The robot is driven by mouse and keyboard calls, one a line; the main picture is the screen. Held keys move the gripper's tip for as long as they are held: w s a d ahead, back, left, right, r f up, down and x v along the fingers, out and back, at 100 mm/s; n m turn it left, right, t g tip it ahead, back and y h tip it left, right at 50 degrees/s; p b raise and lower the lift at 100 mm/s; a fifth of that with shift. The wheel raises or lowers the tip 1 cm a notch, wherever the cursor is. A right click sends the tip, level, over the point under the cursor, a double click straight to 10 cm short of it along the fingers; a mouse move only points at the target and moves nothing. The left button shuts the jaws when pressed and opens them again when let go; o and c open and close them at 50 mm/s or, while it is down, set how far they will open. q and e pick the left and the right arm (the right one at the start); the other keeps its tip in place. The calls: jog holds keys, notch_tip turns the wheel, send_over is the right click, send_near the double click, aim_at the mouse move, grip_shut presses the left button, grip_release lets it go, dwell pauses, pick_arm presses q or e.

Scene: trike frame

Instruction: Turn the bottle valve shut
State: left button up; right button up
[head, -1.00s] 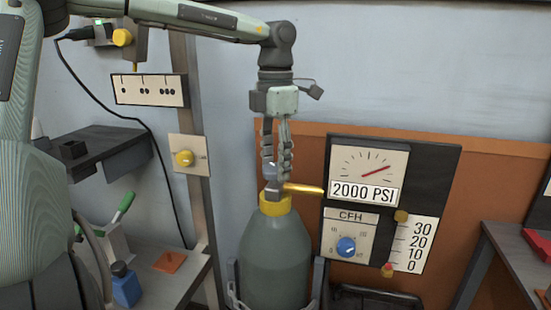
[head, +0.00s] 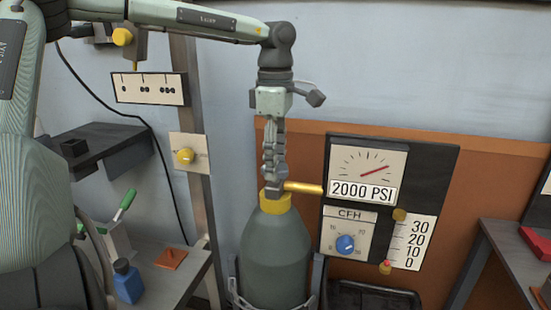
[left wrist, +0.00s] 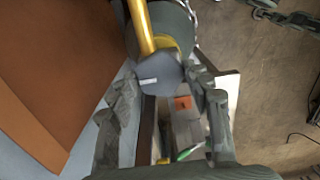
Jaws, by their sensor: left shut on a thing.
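The grey-green bottle (head: 275,252) stands upright in a holder, with a yellow collar (head: 275,203) at its neck. A brass pipe (head: 304,188) runs from the valve to the gauge panel. My left gripper (head: 272,178) points straight down over the neck, shut on the bottle valve; in the head view its fingers show edge-on and hide most of the valve. In the left wrist view, the valve's dark grey faceted knob (left wrist: 152,78) with a white mark lies between the fingers. My right gripper is not in view.
The gauge panel (head: 449,165) right of the bottle reads 2000 PSI and carries a blue CFH knob (head: 346,244). A steel post (head: 192,110) with a yellow knob (head: 185,155) stands to the left. A blue bottle (head: 127,283) stands on the lower left bench.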

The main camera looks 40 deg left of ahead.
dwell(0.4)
pick_arm(q)
jog(key=o, duration=1.2)
jog(key=shift+c, duration=0.2)
jog(key=shift+r, duration=0.1)
notch_tip(320, 180, up, 12)
